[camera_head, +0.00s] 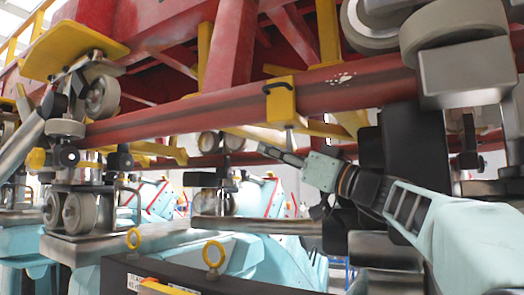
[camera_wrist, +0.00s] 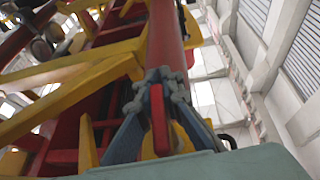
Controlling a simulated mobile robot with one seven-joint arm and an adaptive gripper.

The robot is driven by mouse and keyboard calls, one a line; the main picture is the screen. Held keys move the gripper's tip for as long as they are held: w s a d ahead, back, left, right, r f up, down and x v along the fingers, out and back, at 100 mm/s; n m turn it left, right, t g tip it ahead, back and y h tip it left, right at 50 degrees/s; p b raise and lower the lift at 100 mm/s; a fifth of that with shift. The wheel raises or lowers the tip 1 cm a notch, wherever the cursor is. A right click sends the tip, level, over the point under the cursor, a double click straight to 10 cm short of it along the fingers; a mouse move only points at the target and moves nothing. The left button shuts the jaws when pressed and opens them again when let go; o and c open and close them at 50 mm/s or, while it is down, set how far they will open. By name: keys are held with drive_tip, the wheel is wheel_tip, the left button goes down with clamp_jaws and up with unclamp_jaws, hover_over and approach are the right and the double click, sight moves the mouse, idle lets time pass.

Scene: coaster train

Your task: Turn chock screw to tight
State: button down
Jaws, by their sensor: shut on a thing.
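A yellow chock (camera_head: 281,101) with a black handle is clamped around the red rail near the middle of the head view. A pale screw end (camera_head: 289,138) hangs below it. My gripper (camera_head: 266,150) reaches in from the right, under the rail and close below the chock. In the wrist view my gripper (camera_wrist: 164,88) has its grey fingertips close together around a narrow red bar (camera_wrist: 159,122), which appears to be the chock screw's handle. A yellow part shows behind the bar. The screw's thread and how far it is turned cannot be made out.
The red rail (camera_head: 180,117) runs just above my gripper. Yellow brackets, grey wheels (camera_head: 103,96) and red beams crowd around it. A dark box with yellow ring bolts (camera_head: 213,254) stands below, before pale blue machinery.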

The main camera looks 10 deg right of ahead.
drive_tip(key=shift+f+b, duration=0.1)
drive_tip(key=shift+b, duration=0.25)
drive_tip(key=shift+s+a+n+g+y+b, duration=0.2)
drive_tip(key=shift+n+g+y+b, duration=0.35)
drive_tip(key=shift+g+y, duration=0.3)
drive_tip(key=c, duration=2)
unclamp_jaws()
drive_tip(key=shift+c, duration=0.2)
drive_tip(key=v, duration=0.7)
drive_tip(key=shift+s+d, duration=0.2)
drive_tip(key=shift+d, duration=0.1)
